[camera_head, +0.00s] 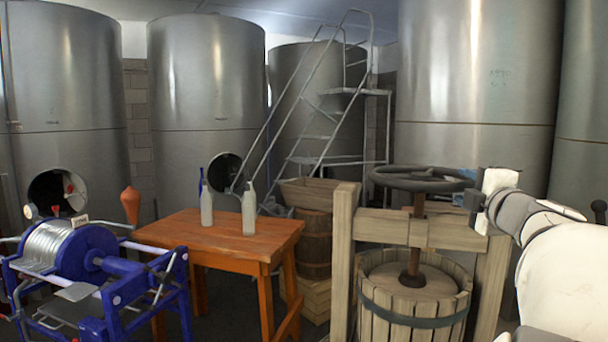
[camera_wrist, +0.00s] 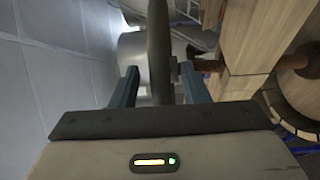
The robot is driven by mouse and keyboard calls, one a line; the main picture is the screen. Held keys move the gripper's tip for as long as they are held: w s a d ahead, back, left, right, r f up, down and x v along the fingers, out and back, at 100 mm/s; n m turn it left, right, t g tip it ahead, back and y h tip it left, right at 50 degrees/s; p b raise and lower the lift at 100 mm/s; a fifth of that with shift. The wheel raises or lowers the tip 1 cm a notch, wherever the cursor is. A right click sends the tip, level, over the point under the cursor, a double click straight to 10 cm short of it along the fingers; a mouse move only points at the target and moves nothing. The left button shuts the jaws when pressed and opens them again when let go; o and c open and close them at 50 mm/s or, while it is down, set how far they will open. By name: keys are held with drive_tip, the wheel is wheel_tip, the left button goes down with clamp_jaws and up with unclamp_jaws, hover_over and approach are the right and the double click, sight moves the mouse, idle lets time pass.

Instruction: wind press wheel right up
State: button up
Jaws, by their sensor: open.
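The press wheel (camera_head: 420,179) is a dark grey hand wheel, lying flat on top of a rusty screw (camera_head: 413,247) above the wooden press. The screw passes through the wooden crossbeam (camera_head: 452,231) to a round wooden plate (camera_head: 402,284) at the mouth of the slatted basket (camera_head: 412,325). My gripper (camera_head: 470,188) is at the right side of the wheel. In the wrist view the wheel's rim (camera_wrist: 158,35) runs between the two blue-grey fingers of my gripper (camera_wrist: 157,75), which are open with gaps on both sides. The wheel's far side is partly hidden in the wrist view.
An orange table (camera_head: 215,236) with several bottles stands left of the press. A blue machine with a reel (camera_head: 60,250) is at the far left. A wooden barrel (camera_head: 313,240) and a metal stair (camera_head: 320,120) stand behind. Large steel tanks (camera_head: 478,90) close off the back.

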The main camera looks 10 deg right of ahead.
drive_tip(key=shift+x, duration=1.6)
drive_tip(key=shift+d, duration=0.15)
clamp_jaws()
